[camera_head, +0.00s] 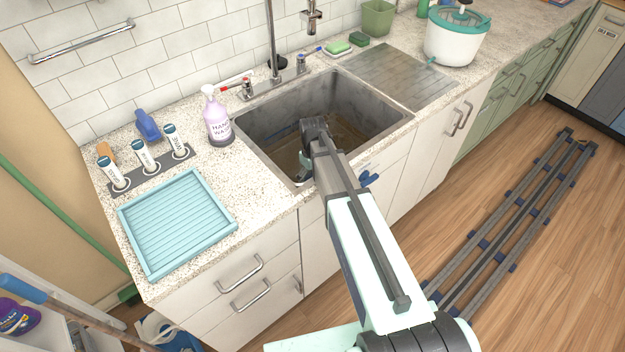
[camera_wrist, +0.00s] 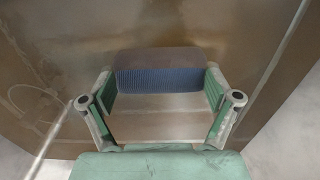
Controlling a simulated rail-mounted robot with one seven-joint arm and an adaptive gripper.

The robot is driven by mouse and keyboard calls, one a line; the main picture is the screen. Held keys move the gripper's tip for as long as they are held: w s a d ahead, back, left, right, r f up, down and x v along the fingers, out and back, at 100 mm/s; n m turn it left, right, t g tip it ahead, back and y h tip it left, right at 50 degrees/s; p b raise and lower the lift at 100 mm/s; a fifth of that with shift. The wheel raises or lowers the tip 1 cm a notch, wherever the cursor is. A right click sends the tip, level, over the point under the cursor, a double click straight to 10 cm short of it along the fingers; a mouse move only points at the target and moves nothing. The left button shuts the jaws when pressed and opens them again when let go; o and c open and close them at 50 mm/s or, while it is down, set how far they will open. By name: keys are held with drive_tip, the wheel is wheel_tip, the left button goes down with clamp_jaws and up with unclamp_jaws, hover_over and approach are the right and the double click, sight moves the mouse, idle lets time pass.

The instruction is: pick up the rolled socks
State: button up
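The rolled socks look like a bundle (camera_wrist: 158,77) with a blue ribbed side and a brownish top, in the upper middle of the wrist view. My gripper (camera_wrist: 160,98) has its two green-sided fingers spread wide, one at each end of the bundle. The fingertips are very close to its ends; whether they touch is hard to tell. In the head view my gripper (camera_head: 304,160) reaches down into the sink (camera_head: 360,108), and my arm hides much of what is there.
Steep sink walls surround my gripper. A faucet (camera_head: 272,45) stands behind the basin, and a pink hand-wash bottle (camera_head: 216,118) stands at its left rim. A blue drying tray (camera_head: 178,222) lies on the left counter. A ribbed drainboard (camera_head: 400,75) is at right.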

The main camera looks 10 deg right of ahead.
drive_tip(key=shift+c, duration=1.4)
drive_tip(key=shift+r, duration=0.1)
